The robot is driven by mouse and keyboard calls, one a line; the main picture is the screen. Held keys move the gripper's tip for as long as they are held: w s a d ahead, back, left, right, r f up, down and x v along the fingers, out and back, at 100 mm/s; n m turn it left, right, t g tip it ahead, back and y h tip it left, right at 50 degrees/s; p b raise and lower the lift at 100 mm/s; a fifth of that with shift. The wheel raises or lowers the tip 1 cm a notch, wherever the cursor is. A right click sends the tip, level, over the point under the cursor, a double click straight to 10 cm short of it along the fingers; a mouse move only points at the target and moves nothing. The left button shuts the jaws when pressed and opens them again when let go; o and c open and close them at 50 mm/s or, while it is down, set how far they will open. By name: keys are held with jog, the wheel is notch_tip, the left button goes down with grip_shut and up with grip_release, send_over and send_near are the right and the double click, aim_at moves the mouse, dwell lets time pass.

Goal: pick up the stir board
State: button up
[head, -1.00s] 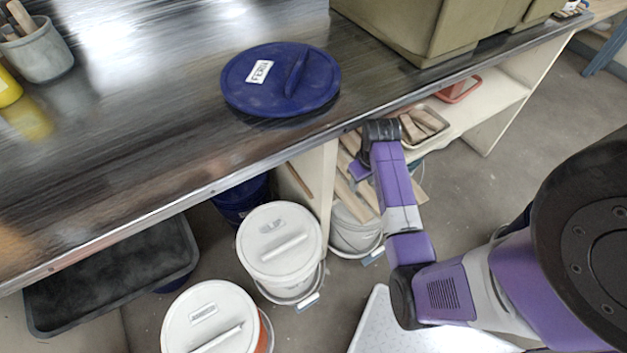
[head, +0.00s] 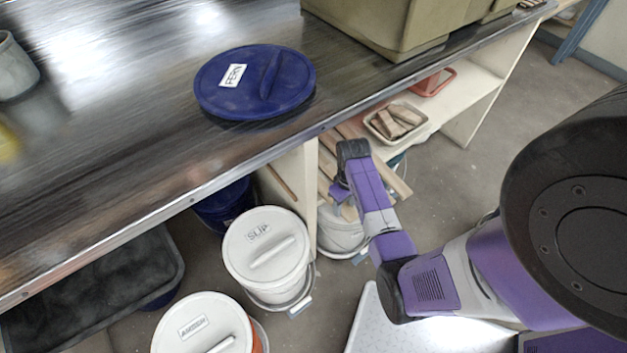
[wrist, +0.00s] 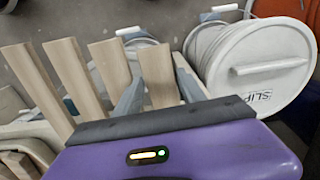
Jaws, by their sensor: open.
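Several pale wooden boards lie side by side on the shelf under the table. They show in the head view (head: 397,181) and in the wrist view (wrist: 112,75). Which one is the stir board I cannot tell. My gripper (wrist: 160,88) is open in the wrist view, its two grey fingers apart. One board (wrist: 157,70) shows between the fingers; whether they touch it I cannot tell. The other boards are to the left of the fingers. In the head view my arm hides the fingers and parts of the boards.
A white SLIP bucket (head: 266,248) stands on the floor; it is close right of the fingers in the wrist view (wrist: 262,70). A shelf tray (head: 395,122) holds wooden blocks. The tabletop edge (head: 225,178) and an upright panel (head: 290,178) are near my arm.

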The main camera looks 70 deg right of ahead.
jog(key=shift+f, duration=0.15)
grip_shut()
jog(key=shift+d, duration=0.1)
